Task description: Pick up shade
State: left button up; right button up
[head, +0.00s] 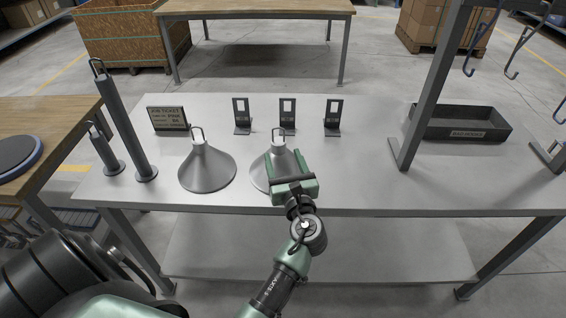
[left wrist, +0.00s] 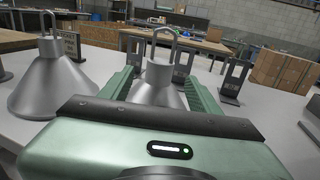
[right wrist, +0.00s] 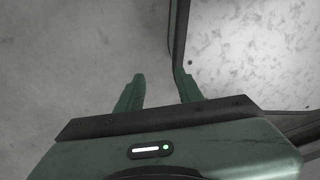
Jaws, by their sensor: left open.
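Two grey cone-shaped shades with wire loops on top stand on the grey table. One shade (head: 207,170) is on the left, clear of my gripper; it also shows at the left of the left wrist view (left wrist: 48,85). The other shade (head: 262,172) stands at the table's middle, partly hidden by my left gripper (head: 284,156). In the left wrist view, my left gripper is open with its green fingers on either side of this shade (left wrist: 158,91). Contact cannot be told. My right gripper (right wrist: 158,92) is open and empty, over bare floor beside a table frame.
Several dark brackets (head: 287,114) stand behind the shades. A thick post (head: 430,90) and a black bin (head: 424,132) are at the right. The table between is clear.

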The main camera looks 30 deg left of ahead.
aim_at(280, 150)
pick_arm(q)
jog(key=x, duration=0.5)
jog(key=shift+w+a+p, duration=0.25)
jog(key=shift+p, duration=0.15)
jog(key=shift+w+a, duration=0.3)
jog(key=shift+a, duration=0.1)
pick_arm(e)
jog(key=shift+s+a+r, duration=0.5)
jog(key=shift+s+a, duration=0.05)
jog(key=shift+s, duration=0.15)
pick_arm(q)
grip_shut()
pick_arm(e)
jog(key=shift+d, duration=0.2)
